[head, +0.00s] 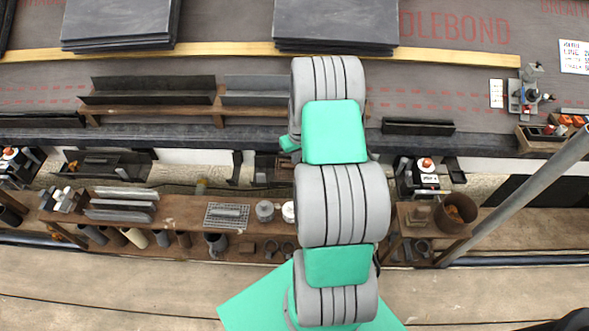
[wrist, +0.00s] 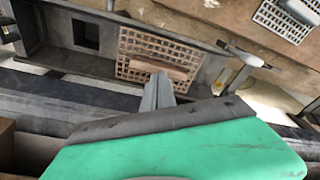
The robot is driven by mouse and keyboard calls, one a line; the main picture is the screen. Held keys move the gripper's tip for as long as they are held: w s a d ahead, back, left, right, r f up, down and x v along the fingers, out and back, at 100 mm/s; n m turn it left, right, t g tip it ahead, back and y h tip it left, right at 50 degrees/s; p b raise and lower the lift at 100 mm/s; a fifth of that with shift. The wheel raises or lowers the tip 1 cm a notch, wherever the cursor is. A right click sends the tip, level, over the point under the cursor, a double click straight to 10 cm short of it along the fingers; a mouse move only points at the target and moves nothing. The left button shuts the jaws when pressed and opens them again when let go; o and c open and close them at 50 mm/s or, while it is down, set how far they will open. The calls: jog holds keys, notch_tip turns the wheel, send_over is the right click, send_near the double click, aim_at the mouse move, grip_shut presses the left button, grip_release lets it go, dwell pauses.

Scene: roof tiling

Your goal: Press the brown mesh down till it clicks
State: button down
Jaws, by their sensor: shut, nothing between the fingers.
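The brown mesh (wrist: 135,45) is a square grid with a plain raised bar (wrist: 160,68) across it. In the wrist view it lies on the dark gutter piece (wrist: 60,30), beside a square opening. My gripper (wrist: 158,80) is shut and empty, its grey fingertips at the near edge of the bar. I cannot tell whether they touch it or how flush the mesh sits. In the head view my arm covers the fingers, and I cannot make out the brown mesh there.
A plank shelf (head: 185,210) along the front holds a grey mesh (head: 227,216), grey strips and pots. A hammer-like tool (wrist: 245,57) lies right of the mesh in the wrist view. Slate stacks (head: 118,22) stand at the back. A slanted grey pole (head: 520,192) crosses at right.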

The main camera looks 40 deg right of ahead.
jog(key=shift+f+b, duration=0.5)
jog(key=shift+f, duration=0.3)
dwell(0.6)
notch_tip(320, 180, up, 9)
jog(key=p, duration=0.6)
jog(key=shift+r, duration=0.15)
